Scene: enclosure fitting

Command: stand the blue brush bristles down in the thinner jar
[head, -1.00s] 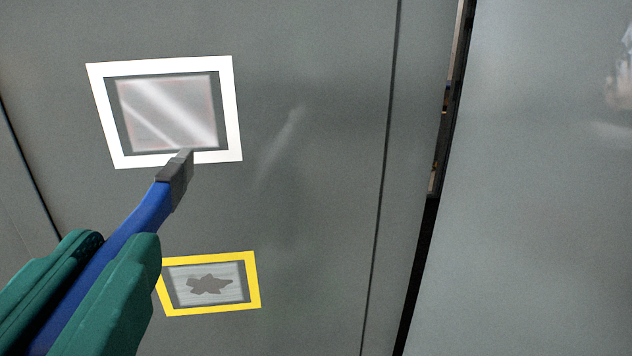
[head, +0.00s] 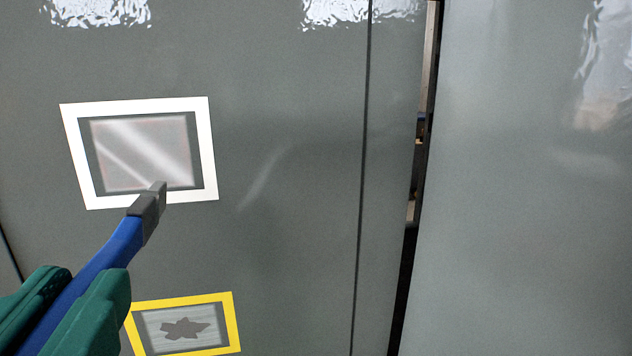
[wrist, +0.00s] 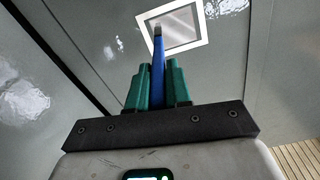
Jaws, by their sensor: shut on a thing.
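The blue brush (head: 117,243) is held between the green fingers of my gripper (head: 92,277) at the lower left of the head view. Its dark grey end points up and to the right, away from the fingers. In the head view this end overlaps the lower edge of a white-framed panel; I cannot tell whether it touches. The wrist view also shows the brush (wrist: 158,50) pointing away between the two fingers (wrist: 158,72). No thinner jar shows in either view.
A grey enclosure surface fills the head view. It carries the white-framed panel (head: 206,150) and a yellow-framed patch (head: 232,320) with a dark blotch. A narrow dark gap (head: 408,260) runs down at the right. The wrist view shows wooden slats (wrist: 296,160) at lower right.

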